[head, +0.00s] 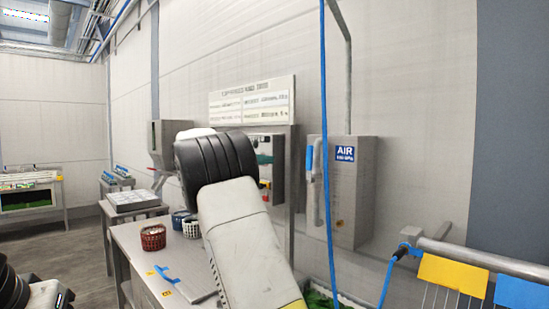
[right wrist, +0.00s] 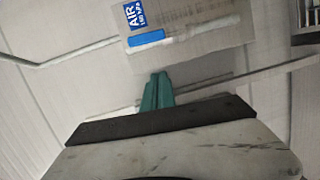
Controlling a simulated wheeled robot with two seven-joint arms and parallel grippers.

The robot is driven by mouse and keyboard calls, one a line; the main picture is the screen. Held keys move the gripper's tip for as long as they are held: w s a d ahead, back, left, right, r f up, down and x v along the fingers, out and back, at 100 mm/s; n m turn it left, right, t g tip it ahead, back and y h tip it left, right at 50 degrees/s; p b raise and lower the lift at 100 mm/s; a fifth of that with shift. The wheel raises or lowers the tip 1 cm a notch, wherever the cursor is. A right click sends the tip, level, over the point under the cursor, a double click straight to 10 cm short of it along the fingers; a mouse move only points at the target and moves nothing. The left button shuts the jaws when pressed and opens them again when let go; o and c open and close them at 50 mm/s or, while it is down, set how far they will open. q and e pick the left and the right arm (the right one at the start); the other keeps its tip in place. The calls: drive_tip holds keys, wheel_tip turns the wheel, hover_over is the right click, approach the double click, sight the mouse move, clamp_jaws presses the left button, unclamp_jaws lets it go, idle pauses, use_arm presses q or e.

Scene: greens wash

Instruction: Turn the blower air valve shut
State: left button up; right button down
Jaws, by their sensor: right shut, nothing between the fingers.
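The grey air box (head: 355,200) with a blue "AIR" sign (head: 345,154) is on the wall, right of centre in the head view. The blue valve handle (head: 310,158) is at its left side, in line with a pale upright pipe (head: 317,205). In the right wrist view the blue handle (right wrist: 146,38) lies along the pipe beside the sign (right wrist: 136,14). My right gripper (head: 264,159) is partly hidden behind my arm, left of the handle and apart from it. Its teal fingers (right wrist: 157,88) are shut and empty. My left gripper is out of view.
A blue hose (head: 328,120) hangs in front of the air box. A control box (head: 277,180) is left of it, partly hidden by my arm. A steel table with a red basket (head: 153,238) is at left. A rail (head: 485,258) with cards is at lower right.

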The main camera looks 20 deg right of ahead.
sight(309, 165)
drive_tip(key=s+d, duration=0.1)
drive_tip(key=d, duration=0.9)
drive_tip(key=shift+s+r+h, duration=0.3)
drive_tip(key=shift+r+h, duration=0.1)
drive_tip(key=shift+r, duration=0.05)
